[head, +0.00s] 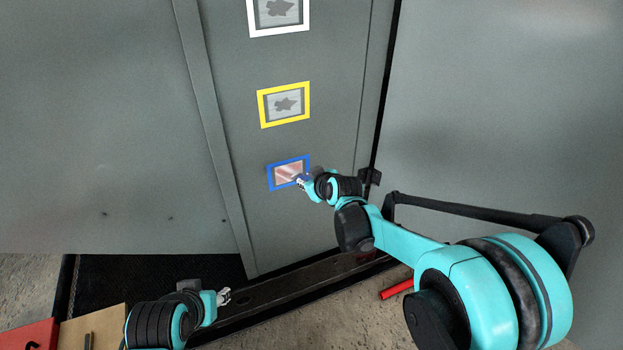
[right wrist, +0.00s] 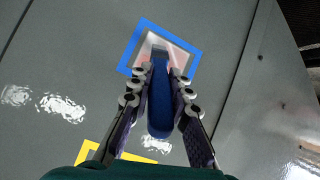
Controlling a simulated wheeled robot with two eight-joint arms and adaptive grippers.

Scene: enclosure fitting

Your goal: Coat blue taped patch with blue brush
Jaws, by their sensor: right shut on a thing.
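The blue taped patch (head: 284,171) is the lowest of three framed patches on the grey cabinet panel. Inside its blue tape the surface is pinkish red with paler areas. My right gripper (head: 304,181) is in front of the patch's lower right part. In the right wrist view it is shut on the blue brush (right wrist: 160,112), whose blue handle lies between the fingers. The brush's dark head overlaps the patch (right wrist: 133,53); whether it touches is unclear. My left gripper (head: 223,297) is low and away from the panel, too small to read.
A red bar (head: 396,289) lies on the floor below. A red box (head: 28,336) and a wooden tray (head: 108,321) are at the lower left.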

